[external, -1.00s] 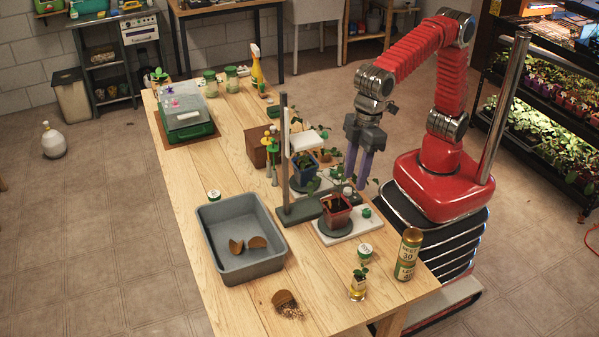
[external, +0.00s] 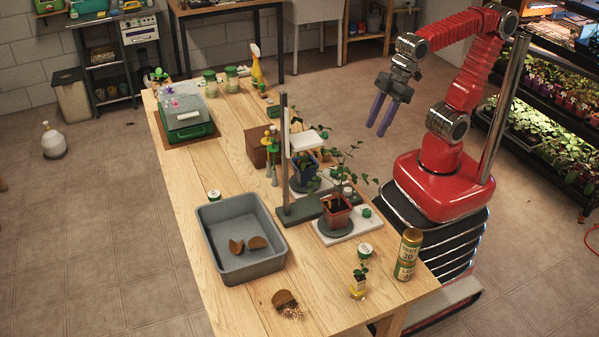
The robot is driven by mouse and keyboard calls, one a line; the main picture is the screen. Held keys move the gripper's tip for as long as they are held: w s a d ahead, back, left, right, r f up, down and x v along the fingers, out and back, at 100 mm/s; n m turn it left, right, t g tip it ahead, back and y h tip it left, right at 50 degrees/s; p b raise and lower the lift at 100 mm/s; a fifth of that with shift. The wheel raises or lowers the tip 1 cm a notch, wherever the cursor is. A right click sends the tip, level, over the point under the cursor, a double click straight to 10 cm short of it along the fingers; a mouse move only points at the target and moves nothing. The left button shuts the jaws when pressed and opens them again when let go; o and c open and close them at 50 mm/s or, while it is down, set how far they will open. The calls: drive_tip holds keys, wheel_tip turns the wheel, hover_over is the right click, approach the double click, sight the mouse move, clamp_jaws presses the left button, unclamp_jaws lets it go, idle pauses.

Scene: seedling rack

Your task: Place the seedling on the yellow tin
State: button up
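A small seedling (external: 361,270) with green leaves stands upright in a little yellow-and-white container (external: 358,287) near the table's front right. A taller gold-yellow tin (external: 408,256) with a label reading 30 stands to its right, apart from it; its top is bare. A leafy plant in a dark red pot (external: 336,211) and one in a blue pot (external: 304,170) stand by the grey post. My gripper (external: 376,129) is raised to the right of the table, behind these plants. Its two purple fingers are apart, with nothing between them.
A grey tub (external: 237,268) with broken brown pot pieces stands at left; another shard with spilled soil (external: 285,300) lies in front. A dark upright post (external: 284,150) stands beside the pots. A white-lidded jar (external: 365,251) is near the seedling.

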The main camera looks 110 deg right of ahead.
drive_tip(key=s+d+f, duration=0.3)
drive_tip(key=s, duration=0.3)
drive_tip(key=shift+f+t, duration=0.25)
drive_tip(key=shift+t, duration=0.15)
drive_tip(key=shift+d, duration=0.1)
idle(0.7)
